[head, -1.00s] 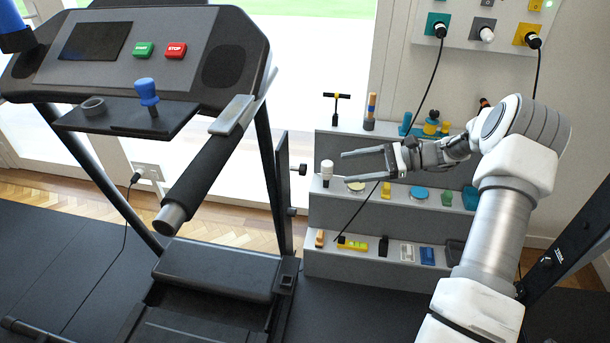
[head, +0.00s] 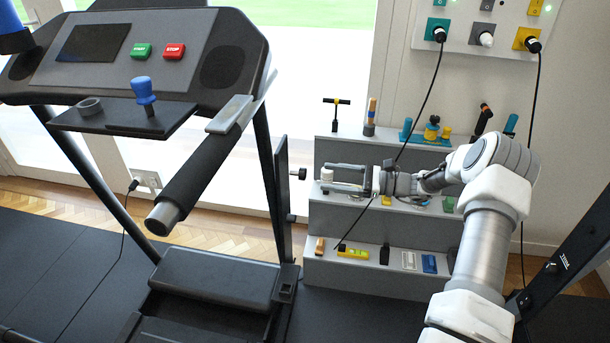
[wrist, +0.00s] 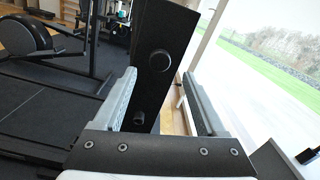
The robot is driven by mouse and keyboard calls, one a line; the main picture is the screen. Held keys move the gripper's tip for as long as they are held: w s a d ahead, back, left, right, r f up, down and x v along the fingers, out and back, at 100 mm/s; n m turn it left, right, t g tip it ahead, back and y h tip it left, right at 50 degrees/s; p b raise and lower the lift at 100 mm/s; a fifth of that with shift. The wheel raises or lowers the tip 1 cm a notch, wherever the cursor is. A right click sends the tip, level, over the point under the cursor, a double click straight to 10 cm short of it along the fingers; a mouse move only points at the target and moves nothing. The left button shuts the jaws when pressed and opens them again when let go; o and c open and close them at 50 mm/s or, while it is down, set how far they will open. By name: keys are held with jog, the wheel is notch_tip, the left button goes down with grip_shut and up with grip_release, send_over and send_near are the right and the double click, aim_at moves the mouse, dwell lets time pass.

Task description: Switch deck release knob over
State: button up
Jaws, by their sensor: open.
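A black upright post (head: 282,200) stands at the right side of the treadmill. It carries a round black knob (head: 300,172) sticking out to the right, and a second knob (head: 291,212) lower down. I cannot tell which one is the deck release knob. My gripper (head: 327,178) is open and empty, pointing left at the upper knob with a gap between them. In the wrist view the post (wrist: 165,30) shows between and beyond my fingers (wrist: 165,95), with one knob (wrist: 160,60) between them and the other (wrist: 139,116) near the left finger.
A grey stepped shelf (head: 345,262) with several small items stands behind and below my gripper. A white-topped bottle (head: 327,173) is close behind my fingertips. The treadmill handrail (head: 200,170) is farther left. Black cables (head: 421,105) hang from the wall sockets.

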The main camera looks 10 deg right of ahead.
aim_at(306, 174)
jog(key=x, duration=0.7)
jog(key=shift+w+a, duration=0.15)
jog(key=shift+a, duration=0.2)
grip_shut()
dwell(1.0)
